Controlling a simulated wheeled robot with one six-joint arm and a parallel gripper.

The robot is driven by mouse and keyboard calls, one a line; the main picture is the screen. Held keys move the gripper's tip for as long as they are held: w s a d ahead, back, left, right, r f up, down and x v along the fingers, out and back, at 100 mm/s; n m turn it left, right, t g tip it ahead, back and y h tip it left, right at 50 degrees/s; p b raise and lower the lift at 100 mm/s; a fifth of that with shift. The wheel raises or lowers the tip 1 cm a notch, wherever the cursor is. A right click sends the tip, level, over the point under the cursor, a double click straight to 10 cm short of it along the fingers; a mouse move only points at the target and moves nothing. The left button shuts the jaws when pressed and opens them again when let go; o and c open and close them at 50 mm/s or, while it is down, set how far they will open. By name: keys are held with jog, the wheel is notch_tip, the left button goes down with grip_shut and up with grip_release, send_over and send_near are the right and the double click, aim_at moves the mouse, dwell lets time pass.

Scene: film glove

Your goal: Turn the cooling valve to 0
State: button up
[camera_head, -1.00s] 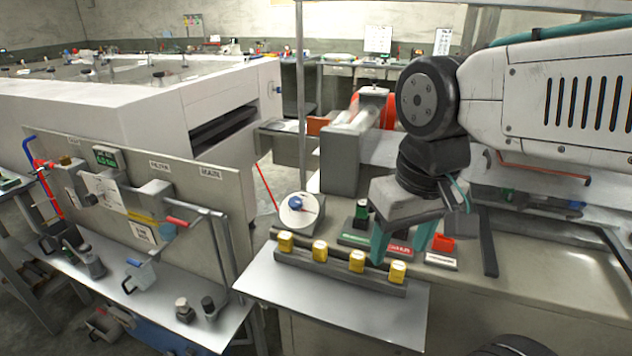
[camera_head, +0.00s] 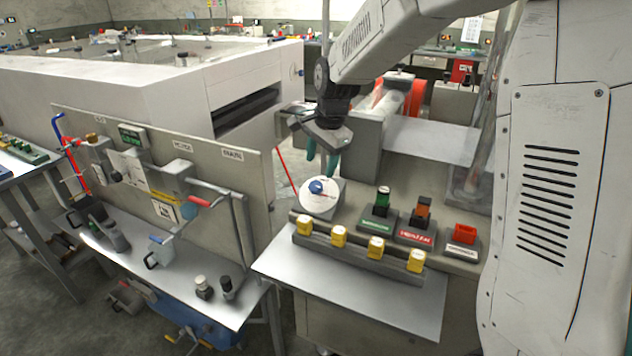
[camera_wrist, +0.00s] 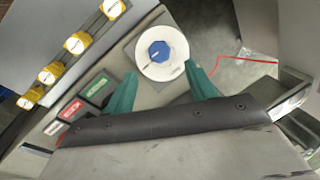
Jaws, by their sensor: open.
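The cooling valve looks to be the blue knob (camera_head: 316,186) on a round white dial (camera_head: 307,201), set on a grey block at the left end of the console. In the wrist view the blue knob (camera_wrist: 160,52) sits at the middle of the white dial (camera_wrist: 150,70), ahead of my fingertips. The dial's marks are too small to read. My gripper (camera_head: 322,168) has green fingers and is above and behind the dial in the head view. In the wrist view my gripper (camera_wrist: 162,82) is open and empty, its fingers on either side of the dial's near edge.
Several yellow knobs (camera_head: 338,236) stand in a row along the console's front. Green (camera_head: 382,200), orange (camera_head: 422,210) and red (camera_head: 464,233) switches stand to the dial's right. A panel with pipes (camera_head: 190,170) stands at left. A thin post (camera_head: 325,30) rises behind.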

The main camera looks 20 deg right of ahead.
aim_at(316, 184)
jog(key=x, duration=0.7)
jog(key=shift+f, duration=0.2)
jog(key=shift+c, duration=0.2)
jog(key=c, duration=0.9)
